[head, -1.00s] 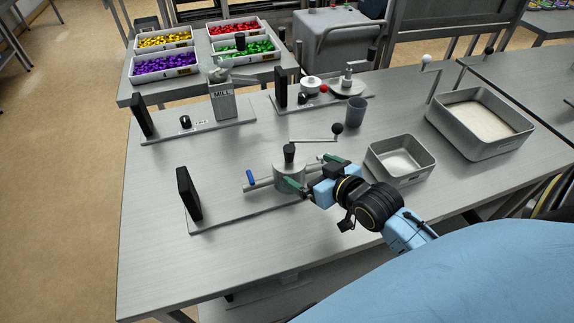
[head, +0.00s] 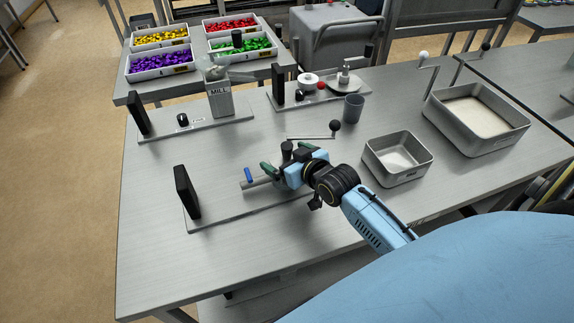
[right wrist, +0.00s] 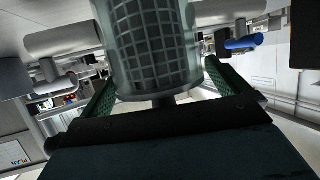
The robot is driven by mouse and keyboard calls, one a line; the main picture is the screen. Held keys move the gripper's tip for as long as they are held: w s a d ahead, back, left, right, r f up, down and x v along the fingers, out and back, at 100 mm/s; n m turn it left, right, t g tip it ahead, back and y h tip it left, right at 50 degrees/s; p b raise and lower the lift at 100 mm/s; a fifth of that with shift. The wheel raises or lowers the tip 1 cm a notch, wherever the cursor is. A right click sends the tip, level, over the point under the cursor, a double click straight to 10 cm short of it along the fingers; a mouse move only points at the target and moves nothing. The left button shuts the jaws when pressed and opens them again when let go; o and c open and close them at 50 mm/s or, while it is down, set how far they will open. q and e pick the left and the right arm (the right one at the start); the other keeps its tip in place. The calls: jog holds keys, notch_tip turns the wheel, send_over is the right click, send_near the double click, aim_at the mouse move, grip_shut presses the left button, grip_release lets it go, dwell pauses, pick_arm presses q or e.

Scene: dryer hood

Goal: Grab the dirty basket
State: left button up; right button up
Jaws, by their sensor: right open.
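A cylindrical mesh basket (right wrist: 150,45), seen through a clear greenish wall, fills the upper middle of the right wrist view. My right gripper (right wrist: 160,80) is open, with one green finger on each side of that cylinder. Whether the fingers touch it I cannot tell. In the head view my right gripper (head: 275,170) is over the front station, and it hides most of the round holder there. A black knob (head: 287,147) shows above the holder, and a bar with a blue-ended handle (head: 249,175) sticks out to its left. My left gripper is not in view.
A black upright panel (head: 187,191) stands at the left of the front station. A crank with a black ball (head: 335,126) is just behind my gripper. A small metal tray (head: 427,164) and a grey cup (head: 353,108) are to the right. The front left tabletop is clear.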

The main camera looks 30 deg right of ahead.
jog(key=c, duration=1.3)
jog(key=shift+r, duration=0.1)
